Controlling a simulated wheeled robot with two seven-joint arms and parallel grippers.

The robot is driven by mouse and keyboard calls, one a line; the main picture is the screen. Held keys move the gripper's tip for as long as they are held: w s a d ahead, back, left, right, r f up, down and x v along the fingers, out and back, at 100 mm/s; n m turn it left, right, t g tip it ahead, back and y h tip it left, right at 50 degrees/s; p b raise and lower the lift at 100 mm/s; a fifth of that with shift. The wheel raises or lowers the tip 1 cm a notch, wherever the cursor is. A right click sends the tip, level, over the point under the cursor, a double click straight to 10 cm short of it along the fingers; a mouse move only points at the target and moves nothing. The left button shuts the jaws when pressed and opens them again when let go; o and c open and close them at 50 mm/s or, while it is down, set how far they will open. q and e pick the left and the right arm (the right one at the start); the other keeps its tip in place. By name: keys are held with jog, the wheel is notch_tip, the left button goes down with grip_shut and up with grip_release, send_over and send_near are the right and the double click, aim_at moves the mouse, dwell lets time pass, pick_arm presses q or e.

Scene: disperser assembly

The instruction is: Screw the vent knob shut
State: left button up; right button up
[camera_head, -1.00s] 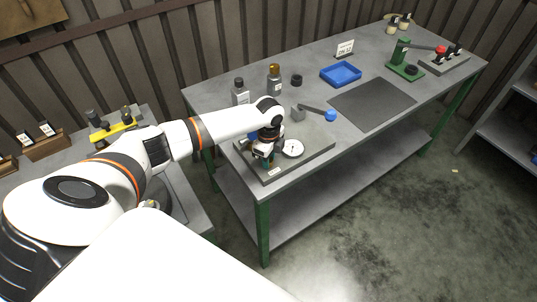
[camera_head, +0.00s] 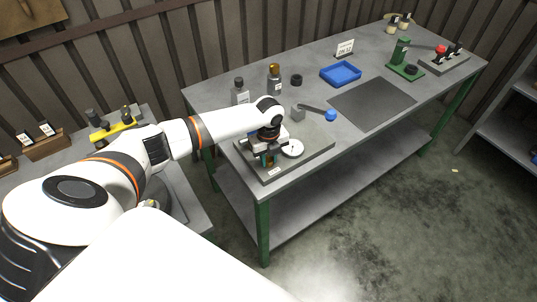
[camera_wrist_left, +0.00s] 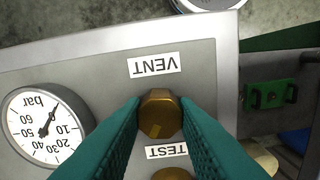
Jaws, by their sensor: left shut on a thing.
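The vent knob (camera_wrist_left: 160,112) is a brass hexagonal knob below the VENT label (camera_wrist_left: 155,66) in the left wrist view. My left gripper (camera_wrist_left: 160,118) has its two teal fingers on either side of the knob, shut on it. In the head view my left gripper (camera_head: 267,160) reaches down over the grey panel (camera_head: 312,158), and the knob is hidden there. The pressure gauge (camera_wrist_left: 45,126) sits beside the knob, its needle off the vertical. It also shows in the head view (camera_head: 293,149). My right gripper is not in view.
A second brass knob (camera_wrist_left: 172,174) lies below the TEST label (camera_wrist_left: 167,151), close to the fingers. A lever with a blue end (camera_head: 330,115) rises behind the panel. Bottles (camera_head: 240,92) and a blue tray (camera_head: 341,73) stand farther back. The dark mat (camera_head: 373,103) is clear.

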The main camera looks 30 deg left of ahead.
aim_at(269, 159)
pick_arm(q)
jog(key=shift+r, duration=0.1)
dwell(0.3)
jog(key=o, duration=1)
notch_tip(269, 159, up, 12)
jog(key=b, duration=0.2)
jog(key=shift+b, duration=0.4)
jog(key=shift+d, duration=0.1)
